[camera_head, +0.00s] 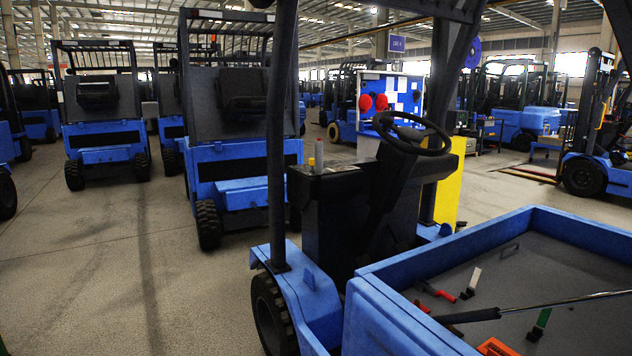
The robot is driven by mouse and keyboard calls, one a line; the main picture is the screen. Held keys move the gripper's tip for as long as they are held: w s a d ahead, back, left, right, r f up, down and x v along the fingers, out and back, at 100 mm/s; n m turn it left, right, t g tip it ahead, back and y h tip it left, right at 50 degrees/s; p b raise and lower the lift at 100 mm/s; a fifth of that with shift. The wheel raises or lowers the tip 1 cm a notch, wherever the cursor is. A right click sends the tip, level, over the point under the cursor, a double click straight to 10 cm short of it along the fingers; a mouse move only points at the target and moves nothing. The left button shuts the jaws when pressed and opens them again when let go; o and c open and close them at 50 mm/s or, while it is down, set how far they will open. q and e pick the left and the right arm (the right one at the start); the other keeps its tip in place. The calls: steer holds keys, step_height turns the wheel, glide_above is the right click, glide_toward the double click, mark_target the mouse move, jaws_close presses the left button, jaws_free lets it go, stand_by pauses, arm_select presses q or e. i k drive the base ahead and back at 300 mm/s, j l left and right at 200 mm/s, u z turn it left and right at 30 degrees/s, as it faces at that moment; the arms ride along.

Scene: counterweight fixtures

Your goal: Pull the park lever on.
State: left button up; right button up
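A blue forklift-type truck (312,307) with a black steering wheel (409,133) stands in front of me. Neither of my grippers is in view, and nothing is seen touching the console.
A blue-walled tray (450,255) at lower right holds a long black-and-silver rod (540,305), red-handled pieces (445,296), a white-and-black piece (473,281) and a green one (542,319). A dark post (281,140) rises left of the console. Other trucks (98,110) stand behind; the floor (90,270) at left is clear.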

mark_target(319, 145)
steer(key=i+j+z, duration=0.1)
steer(key=i+j, duration=0.2)
steer(key=i+j+z, duration=0.1)
steer(key=i+j, duration=0.15)
steer(key=j, duration=0.2)
steer(key=i+j+z, duration=0.1)
steer(key=i+j, duration=0.2)
steer(key=i+j+z, duration=0.15)
steer(key=j, duration=0.4)
steer(key=i+j+z, duration=0.1)
steer(key=i+j, duration=0.2)
steer(key=j, duration=0.15)
steer(key=i+j+z, duration=0.1)
steer(key=j, duration=0.4)
steer(key=i+j+z, duration=0.1)
steer(key=i+j, duration=0.2)
steer(key=j, duration=0.2)
steer(key=i+j+z, duration=0.1)
steer(key=j, duration=0.4)
steer(key=i, duration=0.1)
